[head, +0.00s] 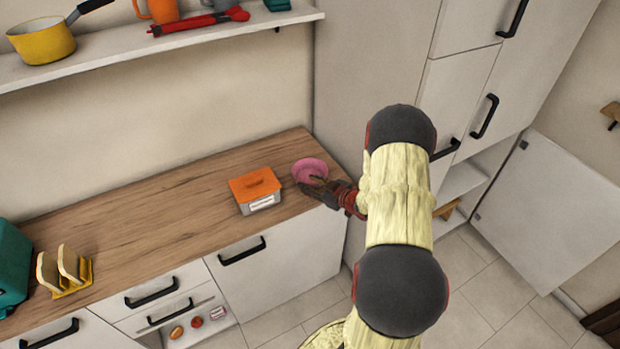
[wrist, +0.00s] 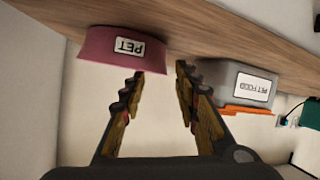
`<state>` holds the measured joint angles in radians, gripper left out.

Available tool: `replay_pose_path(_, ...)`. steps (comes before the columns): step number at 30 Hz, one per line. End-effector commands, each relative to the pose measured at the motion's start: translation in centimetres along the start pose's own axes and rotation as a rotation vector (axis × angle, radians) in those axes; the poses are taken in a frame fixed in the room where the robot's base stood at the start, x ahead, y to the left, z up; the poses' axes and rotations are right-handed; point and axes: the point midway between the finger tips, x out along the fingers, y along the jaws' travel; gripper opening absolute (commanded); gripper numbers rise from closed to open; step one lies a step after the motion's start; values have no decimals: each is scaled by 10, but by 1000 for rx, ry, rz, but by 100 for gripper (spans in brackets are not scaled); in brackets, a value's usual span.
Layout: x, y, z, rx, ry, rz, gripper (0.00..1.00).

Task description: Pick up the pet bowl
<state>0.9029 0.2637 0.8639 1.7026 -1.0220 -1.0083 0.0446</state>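The pink pet bowl (head: 309,168) stands on the wooden worktop at its right end, beside the tall cabinet. In the wrist view the pet bowl (wrist: 100,48) appears upside down, with a white label reading PET, left of and beyond the fingers. My gripper (head: 314,180) is at the bowl's near right side in the head view and covers part of it. In the wrist view my gripper (wrist: 158,78) is open, its two fingers apart with nothing between them. Whether a finger touches the bowl I cannot tell.
A grey pet food box (head: 261,203) with an orange lid stands left of the bowl; it also shows right of the fingers in the wrist view (wrist: 225,78). A toast rack (head: 75,278) and teal appliance (head: 12,265) are farther left. The worktop (head: 150,220) between is clear.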

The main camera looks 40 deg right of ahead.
Motion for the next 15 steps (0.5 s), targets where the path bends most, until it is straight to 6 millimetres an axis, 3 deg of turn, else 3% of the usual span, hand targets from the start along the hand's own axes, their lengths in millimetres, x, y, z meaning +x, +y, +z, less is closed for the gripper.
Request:
replay_pose_path(11,28,-1,-3,-2,1,0,31)
replay_pose_path(15,47,-3,-6,-2,0,-1,31)
